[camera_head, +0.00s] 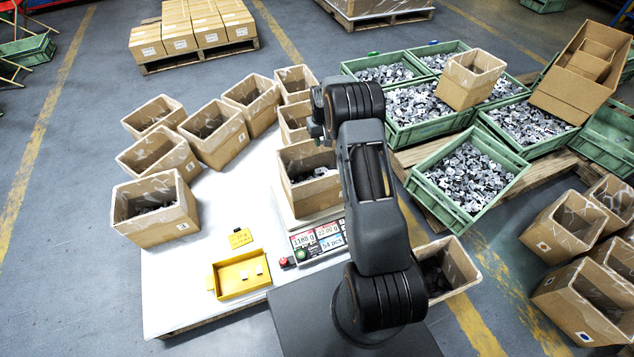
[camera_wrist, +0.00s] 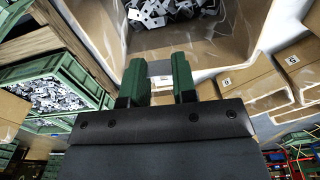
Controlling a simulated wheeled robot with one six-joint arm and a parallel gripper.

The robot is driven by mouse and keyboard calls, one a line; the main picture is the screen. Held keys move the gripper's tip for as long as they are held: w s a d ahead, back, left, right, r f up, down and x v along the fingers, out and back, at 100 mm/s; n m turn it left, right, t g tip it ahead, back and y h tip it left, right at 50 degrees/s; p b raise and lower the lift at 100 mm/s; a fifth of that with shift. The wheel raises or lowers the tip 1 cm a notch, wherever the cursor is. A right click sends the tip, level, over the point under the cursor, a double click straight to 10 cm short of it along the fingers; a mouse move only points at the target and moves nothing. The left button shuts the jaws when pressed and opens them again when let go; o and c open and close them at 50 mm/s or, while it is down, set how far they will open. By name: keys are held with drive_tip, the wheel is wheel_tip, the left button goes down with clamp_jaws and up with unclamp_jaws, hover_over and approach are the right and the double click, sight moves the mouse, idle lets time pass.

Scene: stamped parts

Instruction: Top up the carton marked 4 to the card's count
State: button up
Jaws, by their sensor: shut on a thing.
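My gripper (camera_wrist: 160,82) shows in the wrist view with its two green fingers a small gap apart, shut on a small pale stamped part (camera_wrist: 161,81). In the head view my arm mostly hides it. A carton on the scale (camera_head: 309,180) holds grey stamped parts; its number is hidden. The same kind of parts lie in an open carton (camera_wrist: 195,45) just beyond my fingertips in the wrist view. The scale display (camera_head: 318,239) reads 1188 g, 22.00 g and 54 pcs. A yellow card (camera_head: 240,238) lies on the white table, its writing too small to read.
A yellow tray (camera_head: 217,281) with a few pale pieces stands on the table (camera_head: 180,300). Several open cartons stand at its left and back; one (camera_head: 156,230) holds parts. Green crates (camera_head: 440,203) of parts stand at right. Another carton (camera_head: 462,281) is beside my arm's base.

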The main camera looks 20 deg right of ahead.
sight(322, 143)
drive_tip(key=shift+f+b, duration=0.8)
drive_tip(key=shift+f, duration=0.95)
drive_tip(key=o, duration=1)
drive_tip(key=shift+r, duration=0.1)
wheel_tip(322, 143, up, 14)
drive_tip(key=p, duration=0.2)
drive_tip(key=shift+p, duration=0.3)
